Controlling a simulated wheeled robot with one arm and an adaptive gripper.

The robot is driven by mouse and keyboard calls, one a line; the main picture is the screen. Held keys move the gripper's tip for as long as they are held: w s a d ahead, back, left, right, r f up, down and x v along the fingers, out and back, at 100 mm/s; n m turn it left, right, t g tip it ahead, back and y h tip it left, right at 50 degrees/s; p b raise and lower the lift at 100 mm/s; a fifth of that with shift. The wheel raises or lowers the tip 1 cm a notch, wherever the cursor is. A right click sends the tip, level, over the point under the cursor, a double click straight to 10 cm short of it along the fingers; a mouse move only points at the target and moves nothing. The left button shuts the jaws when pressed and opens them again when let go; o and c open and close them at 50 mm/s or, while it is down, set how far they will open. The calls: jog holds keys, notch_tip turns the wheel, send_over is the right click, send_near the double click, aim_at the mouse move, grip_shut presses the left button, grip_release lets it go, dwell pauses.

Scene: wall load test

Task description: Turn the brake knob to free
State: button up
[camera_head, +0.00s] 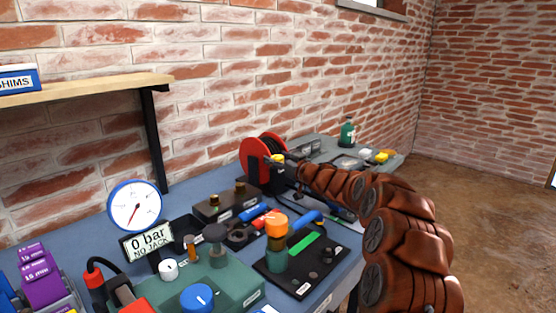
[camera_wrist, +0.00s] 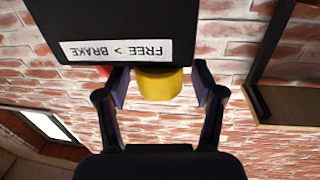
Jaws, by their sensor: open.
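The yellow brake knob (camera_wrist: 160,86) sticks out from a black box (camera_wrist: 130,22) that carries an upside-down "FREE > BRAKE" label (camera_wrist: 117,50) in the wrist view. My gripper (camera_wrist: 161,74) is open, with one dark finger on each side of the knob. A gap seems to show on each side; whether either finger touches is unclear. In the head view the knob is a small yellow spot (camera_head: 278,157) by the red-sided reel (camera_head: 256,158), with my brown-sleeved arm reaching to it from the right. The knob's pointer position cannot be seen.
The blue-grey bench (camera_head: 75,240) runs along a brick wall. A dial gauge (camera_head: 135,206), a "0 bar NO JACK" display (camera_head: 147,240), a green pump unit (camera_head: 215,285) and a black plate with an orange-topped post (camera_head: 277,226) stand nearer. A green bottle (camera_head: 347,133) stands at the far end.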

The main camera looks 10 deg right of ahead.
jog(key=c, duration=1.2)
jog(key=shift+o, duration=0.2)
jog(key=p, duration=0.3)
jog(key=shift+d+r+n+y, duration=0.1)
jog(key=shift+r+n+y, duration=0.2)
jog(key=shift+y, duration=0.1)
jog(key=g+y+p, duration=0.1)
jog(key=p, duration=0.3)
jog(key=shift+n, duration=0.4)
jog(key=n+g+y+p, duration=0.1)
jog(key=p, duration=0.3)
jog(key=shift+n+g+y+p, duration=0.4)
jog(key=shift+y+p, duration=0.3)
jog(key=shift+p, duration=0.5)
jog(key=n+g+y+p, duration=0.1)
jog(key=p, duration=0.1)
jog(key=n+g+y+p, duration=0.1)
jog(key=g+p, duration=0.1)
jog(key=p, duration=0.1)
jog(key=shift+f, duration=0.3)
jog(key=shift+f+n+g+y+p, duration=0.15)
jog(key=shift+n+g+y+p, duration=0.15)
jog(key=shift+n+g+y, duration=0.65)
jog(key=shift+g, duration=0.25)
